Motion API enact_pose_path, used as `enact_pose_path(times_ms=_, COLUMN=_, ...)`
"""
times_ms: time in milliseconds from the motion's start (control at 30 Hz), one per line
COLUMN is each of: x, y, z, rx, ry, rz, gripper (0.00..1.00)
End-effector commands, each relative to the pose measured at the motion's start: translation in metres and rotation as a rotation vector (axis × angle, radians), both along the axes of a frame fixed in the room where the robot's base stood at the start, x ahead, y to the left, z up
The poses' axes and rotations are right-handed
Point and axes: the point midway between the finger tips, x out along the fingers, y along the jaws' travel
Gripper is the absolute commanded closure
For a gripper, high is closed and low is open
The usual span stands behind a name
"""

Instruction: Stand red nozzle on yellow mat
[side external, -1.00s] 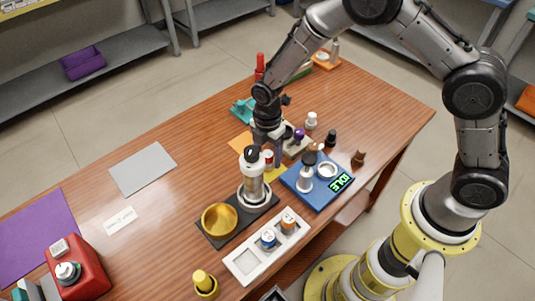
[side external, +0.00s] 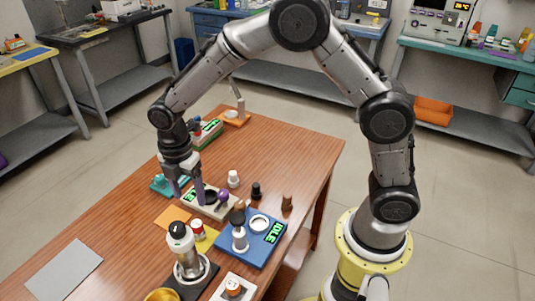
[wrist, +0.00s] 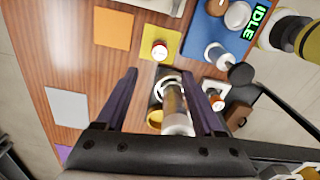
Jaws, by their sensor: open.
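The red nozzle (side external: 197,229), a small red and white piece, appears upright on the yellow mat (side external: 209,242). In the wrist view the nozzle (wrist: 159,50) is on the yellow mat (wrist: 173,44), beyond my fingertips. My gripper (side external: 187,198) is open and raised above the table. In the wrist view my two fingers (wrist: 160,74) are spread wide, with nothing held between them. The nozzle is apart from both fingers.
An orange mat (wrist: 113,29) lies beside the yellow one. A blue device with an IDLE display (side external: 264,238) stands to the right. A clear cylinder (side external: 188,257) on a dark base stands in front. A grey sheet (side external: 62,270) lies left, with bare table around it.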

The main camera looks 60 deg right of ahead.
Motion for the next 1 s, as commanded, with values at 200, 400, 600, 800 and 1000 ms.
enact_pose_path(times_ms=200, x=-0.023, y=-0.027, z=0.059, rx=0.031, ry=-0.079, rz=-0.253, gripper=0.30)
enact_pose_path(times_ms=400, x=-0.083, y=-0.068, z=0.129, rx=0.106, ry=-0.185, rz=-0.687, gripper=0.30)
enact_pose_path(times_ms=600, x=-0.156, y=-0.100, z=0.167, rx=0.218, ry=-0.278, rz=-1.122, gripper=0.30)
enact_pose_path(times_ms=800, x=-0.219, y=-0.118, z=0.173, rx=0.342, ry=-0.340, rz=-1.483, gripper=0.30)
enact_pose_path(times_ms=1000, x=-0.247, y=-0.124, z=0.167, rx=0.416, ry=-0.362, rz=-1.661, gripper=0.30)
